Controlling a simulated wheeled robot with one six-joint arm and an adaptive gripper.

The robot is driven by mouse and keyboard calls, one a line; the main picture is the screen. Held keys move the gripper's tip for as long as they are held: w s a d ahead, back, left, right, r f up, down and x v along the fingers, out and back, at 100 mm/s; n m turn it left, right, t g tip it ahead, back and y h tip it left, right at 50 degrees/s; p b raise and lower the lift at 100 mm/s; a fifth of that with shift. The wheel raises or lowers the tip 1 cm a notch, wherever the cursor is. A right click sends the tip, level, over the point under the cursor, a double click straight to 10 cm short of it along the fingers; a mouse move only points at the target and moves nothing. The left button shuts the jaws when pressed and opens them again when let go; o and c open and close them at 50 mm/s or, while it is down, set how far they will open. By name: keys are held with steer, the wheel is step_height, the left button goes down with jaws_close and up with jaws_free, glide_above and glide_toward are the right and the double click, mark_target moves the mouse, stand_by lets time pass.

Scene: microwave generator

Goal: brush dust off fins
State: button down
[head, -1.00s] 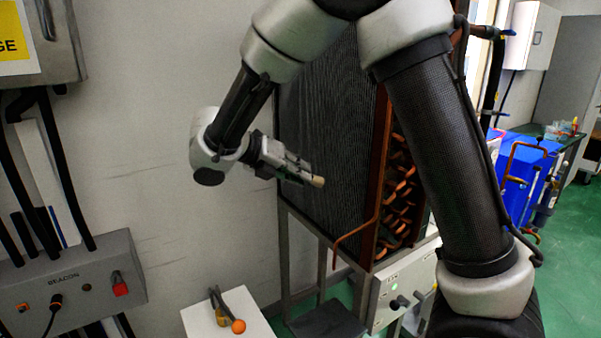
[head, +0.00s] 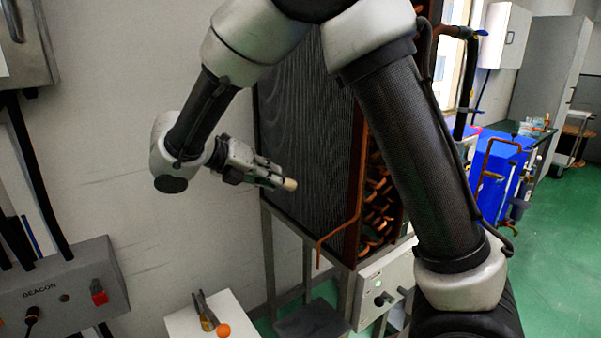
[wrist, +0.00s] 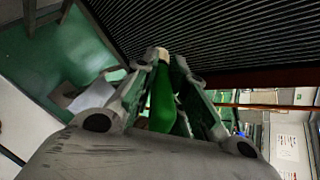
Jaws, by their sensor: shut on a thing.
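The fins (head: 303,115) form a tall dark ridged panel on a metal stand, with a copper-coloured frame and bent tubes on its right side. In the wrist view the fins (wrist: 225,35) fill the upper right. My gripper (head: 277,178) is in front of the lower part of the panel, pointing right. It is shut on a brush, whose pale tip (head: 290,184) sticks out past the fingers. The brush's green handle (wrist: 162,98) lies between the fingers in the wrist view. I cannot tell whether the tip touches the fins.
A white table (head: 240,318) with a pale-and-dark tool and an orange ball (head: 222,330) stands below. A grey control box (head: 60,295) is on the wall at left. A white panel box (head: 385,285) sits under the tubes. Blue containers (head: 500,175) stand at right; green floor there is open.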

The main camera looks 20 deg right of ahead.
steer(key=w+d, duration=0.2)
steer(key=d, duration=0.5)
steer(key=shift+w+d, duration=0.2)
steer(key=shift+d, duration=0.05)
steer(key=shift+w+d, duration=0.2)
steer(key=shift+d, duration=0.35)
stand_by(0.6)
steer(key=s+d, duration=0.2)
steer(key=s, duration=0.5)
stand_by(0.5)
steer(key=w+a, duration=0.2)
steer(key=w, duration=0.5)
stand_by(0.5)
